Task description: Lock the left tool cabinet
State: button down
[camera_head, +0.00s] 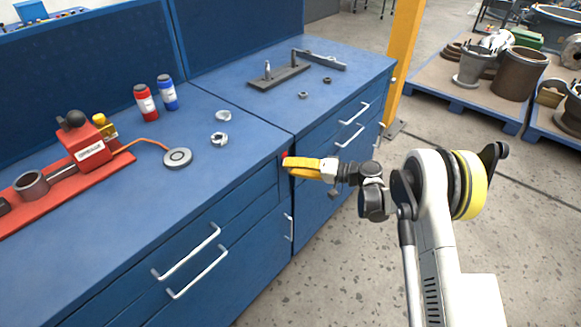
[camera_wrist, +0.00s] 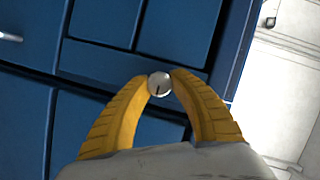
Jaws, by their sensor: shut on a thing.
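The left tool cabinet (camera_head: 232,236) is blue, with silver bar handles on its front. My gripper (camera_head: 292,165) has yellow fingers and is at the upper right corner of this cabinet's front, just below the worktop edge. In the wrist view a round silver lock (camera_wrist: 159,84) with a dark slot sits between the two yellow fingertips. The fingers are closed on it from both sides. The slot looks close to upright in the wrist view. In the head view the lock is hidden behind the fingers.
A second blue cabinet (camera_head: 328,190) with silver handles stands right of it. The worktop (camera_head: 232,170) holds a red tool (camera_head: 85,142), a red bottle (camera_head: 146,104), a blue bottle (camera_head: 167,93) and small metal parts. A yellow post (camera_head: 403,60) stands behind. The floor (camera_head: 340,270) in front is clear.

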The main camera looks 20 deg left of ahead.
dwell(0.3)
jog(key=c, duration=1.1)
grip_release()
jog(key=d, duration=0.4)
jog(key=d+r, duration=0.1)
jog(key=d, duration=0.3)
jog(key=d+r, duration=0.1)
jog(key=d, duration=0.2)
jog(key=shift+s+d, duration=0.2)
jog(key=shift+d, duration=0.2)
